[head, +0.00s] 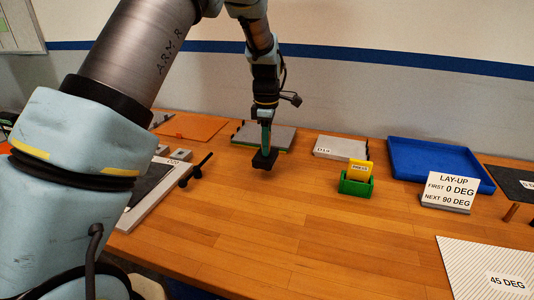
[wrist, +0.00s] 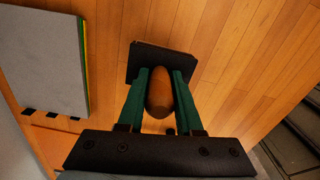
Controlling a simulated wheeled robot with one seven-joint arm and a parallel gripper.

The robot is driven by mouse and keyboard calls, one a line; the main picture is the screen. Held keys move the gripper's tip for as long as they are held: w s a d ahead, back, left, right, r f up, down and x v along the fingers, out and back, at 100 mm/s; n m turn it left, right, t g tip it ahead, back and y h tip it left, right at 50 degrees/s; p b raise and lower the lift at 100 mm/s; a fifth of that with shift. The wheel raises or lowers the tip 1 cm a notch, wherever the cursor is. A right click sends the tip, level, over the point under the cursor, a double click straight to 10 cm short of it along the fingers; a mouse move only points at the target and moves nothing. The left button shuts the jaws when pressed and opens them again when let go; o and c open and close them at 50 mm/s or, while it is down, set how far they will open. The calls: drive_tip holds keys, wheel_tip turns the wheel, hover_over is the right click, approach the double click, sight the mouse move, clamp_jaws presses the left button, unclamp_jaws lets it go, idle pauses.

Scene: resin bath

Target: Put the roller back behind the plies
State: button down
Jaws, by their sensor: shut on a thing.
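My gripper (head: 266,147) is shut on a tool with a rounded brown wooden handle (wrist: 160,93) and a black block-like end (head: 265,162). In the wrist view the handle lies between the green fingers. The black end is over bare table in the head view; I cannot tell whether it touches. I cannot tell for sure whether this tool is the roller. A striped sheet marked 45 DEG (head: 485,262) lies at the front right. A dark sheet (head: 515,181) lies at the right edge, partly cut off, with a brown stick (head: 511,212) by it.
A grey slab with green and yellow edges (head: 262,134) lies behind my gripper. A grey block (head: 340,147), a green holder (head: 356,187) with a yellow card, a blue tray (head: 440,158) and a lay-up sign (head: 450,190) stand to the right. The middle front of the table is clear.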

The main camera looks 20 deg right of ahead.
drive_tip(key=shift+f+p, duration=0.6)
drive_tip(key=shift+f, duration=1.3)
drive_tip(key=shift+f, duration=0.15)
drive_tip(key=c, duration=0.6)
unclamp_jaws()
wheel_tip(320, 180, up, 11)
drive_tip(key=b, duration=0.3)
drive_tip(key=shift+a+r, duration=0.15)
drive_tip(key=shift+r, duration=0.5)
